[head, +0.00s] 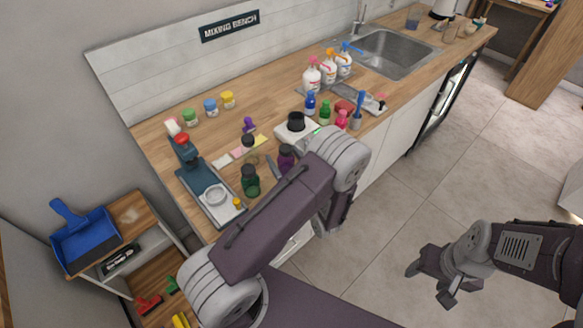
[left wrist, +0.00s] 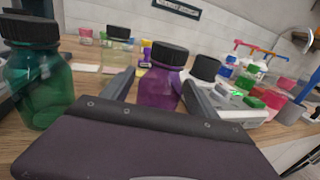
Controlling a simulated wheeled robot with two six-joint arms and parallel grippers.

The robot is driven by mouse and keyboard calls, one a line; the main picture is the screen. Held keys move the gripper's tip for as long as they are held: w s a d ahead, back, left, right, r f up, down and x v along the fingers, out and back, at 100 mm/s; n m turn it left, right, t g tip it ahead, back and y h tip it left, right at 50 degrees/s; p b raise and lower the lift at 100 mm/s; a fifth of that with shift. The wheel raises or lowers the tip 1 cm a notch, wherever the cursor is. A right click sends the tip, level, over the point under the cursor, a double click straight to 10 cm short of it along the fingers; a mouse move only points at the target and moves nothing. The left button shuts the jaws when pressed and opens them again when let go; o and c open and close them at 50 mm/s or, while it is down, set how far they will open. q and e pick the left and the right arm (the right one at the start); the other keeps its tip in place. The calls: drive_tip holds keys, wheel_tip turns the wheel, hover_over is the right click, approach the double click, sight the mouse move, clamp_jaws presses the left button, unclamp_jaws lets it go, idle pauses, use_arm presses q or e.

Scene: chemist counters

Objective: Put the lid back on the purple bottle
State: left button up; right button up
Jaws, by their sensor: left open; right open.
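The purple bottle (left wrist: 158,88) stands upright on the counter in the left wrist view, with a black lid (left wrist: 167,53) on its top. I cannot tell how firmly the lid sits. In the head view the purple bottle (head: 286,160) shows just beyond my left arm. My left gripper (left wrist: 158,82) is open, with one finger on each side of the bottle in the wrist picture; I cannot tell whether they touch it. My right gripper (head: 437,278) is open and empty over the floor, away from the counter.
A green bottle (left wrist: 36,80) with a black lid stands close left of my left gripper. A white scale (head: 284,134) holding a black item (head: 296,121) is behind the purple bottle. Small coloured bottles and pump bottles (head: 312,75) stand further right. The floor near my right gripper is clear.

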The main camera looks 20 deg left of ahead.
use_arm(q)
drive_tip(key=v, duration=1)
drive_tip(key=shift+s+d+b, duration=0.2)
drive_tip(key=shift+d+b, duration=0.05)
drive_tip(key=shift+b, duration=0.2)
